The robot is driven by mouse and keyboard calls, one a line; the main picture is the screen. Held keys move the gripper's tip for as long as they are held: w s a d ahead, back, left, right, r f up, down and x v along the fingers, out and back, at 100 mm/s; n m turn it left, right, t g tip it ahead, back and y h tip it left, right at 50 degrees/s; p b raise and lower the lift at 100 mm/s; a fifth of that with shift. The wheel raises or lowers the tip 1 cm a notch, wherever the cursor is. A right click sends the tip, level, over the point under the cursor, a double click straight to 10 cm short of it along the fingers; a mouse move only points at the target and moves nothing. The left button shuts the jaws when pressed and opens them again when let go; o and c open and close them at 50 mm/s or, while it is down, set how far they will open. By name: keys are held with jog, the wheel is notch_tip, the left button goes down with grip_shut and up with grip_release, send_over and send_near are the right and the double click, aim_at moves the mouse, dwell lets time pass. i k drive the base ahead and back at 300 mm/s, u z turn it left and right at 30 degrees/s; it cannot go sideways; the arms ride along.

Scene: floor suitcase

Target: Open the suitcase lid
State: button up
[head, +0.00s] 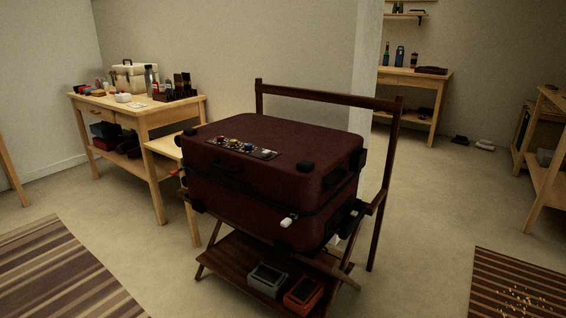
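A dark red suitcase (255,210) with black corner caps lies flat on a dark wooden stand (235,262) in the middle of the head view. Its lid (300,140) looks closed, with a dark seam running around the body. A handle (228,174) is on the lid's front side. A strip with several small coloured knobs or objects (240,149) is on the lid's top. My gripper does not show in the view.
A dark rail (330,97) rises behind the suitcase. Two small boxes, grey (266,279) and orange (303,294), are on the stand's lower shelf. A cluttered wooden table (150,112) stands at the left. Striped rugs lie at left (60,270) and right (500,285). Floor (420,220) right of the stand is clear.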

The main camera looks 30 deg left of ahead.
aim_at(308, 165)
jog(key=z, duration=0.05)
jog(key=i, duration=0.85)
jog(key=u, duration=2.35)
